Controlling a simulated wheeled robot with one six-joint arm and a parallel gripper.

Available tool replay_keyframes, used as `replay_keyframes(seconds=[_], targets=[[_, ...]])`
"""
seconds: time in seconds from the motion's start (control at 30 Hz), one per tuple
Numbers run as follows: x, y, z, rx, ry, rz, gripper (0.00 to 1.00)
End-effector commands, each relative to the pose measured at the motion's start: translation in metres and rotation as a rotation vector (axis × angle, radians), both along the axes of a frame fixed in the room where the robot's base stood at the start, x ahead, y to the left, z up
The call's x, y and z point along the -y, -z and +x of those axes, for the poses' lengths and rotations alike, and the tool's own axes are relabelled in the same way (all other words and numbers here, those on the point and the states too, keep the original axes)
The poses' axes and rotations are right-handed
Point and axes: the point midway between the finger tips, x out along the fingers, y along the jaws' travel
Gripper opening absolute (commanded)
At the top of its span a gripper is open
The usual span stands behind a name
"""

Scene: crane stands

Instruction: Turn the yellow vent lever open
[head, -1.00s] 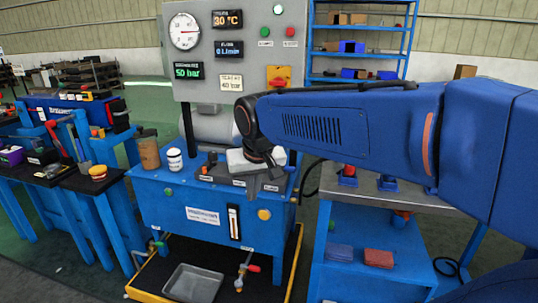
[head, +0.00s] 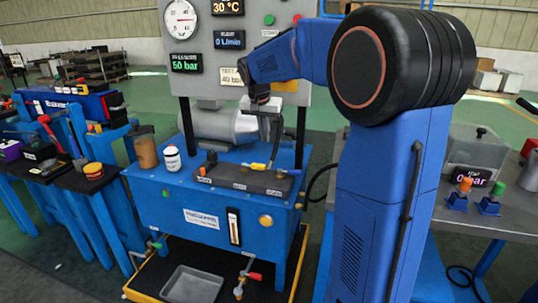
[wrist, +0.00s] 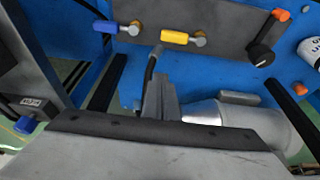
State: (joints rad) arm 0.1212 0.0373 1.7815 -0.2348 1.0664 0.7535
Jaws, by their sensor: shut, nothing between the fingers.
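The yellow vent lever (head: 254,166) sits on top of the dark valve block on the blue bench. Its handle lies along the block's length. In the wrist view the yellow lever (wrist: 174,37) is near the top centre, with its metal pivot at its right end. My gripper (wrist: 160,98) is shut and empty, apart from the lever. In the head view my gripper (head: 264,130) is above and behind the block, in front of the grey cylinder; its fingertips are hard to make out.
A blue lever (wrist: 104,26) and a black knob with an orange tip (wrist: 265,40) flank the yellow one. A dark hose (wrist: 151,68) rises close to my fingers. The gauge panel (head: 200,85) and grey cylinder (head: 215,125) stand behind. A white jar (head: 172,158) stands left of the block.

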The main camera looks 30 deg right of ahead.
Motion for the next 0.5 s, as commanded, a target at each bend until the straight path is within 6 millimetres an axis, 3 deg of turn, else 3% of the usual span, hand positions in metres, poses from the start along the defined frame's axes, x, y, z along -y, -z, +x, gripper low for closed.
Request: replay_keyframes(seconds=[0.17, 0.5], targets=[[0.004, 0.011, 0.004, -0.001, 0.003, 0.000, 0.00], [0.016, 0.064, 0.016, -0.004, 0.002, -0.001, 0.00]])
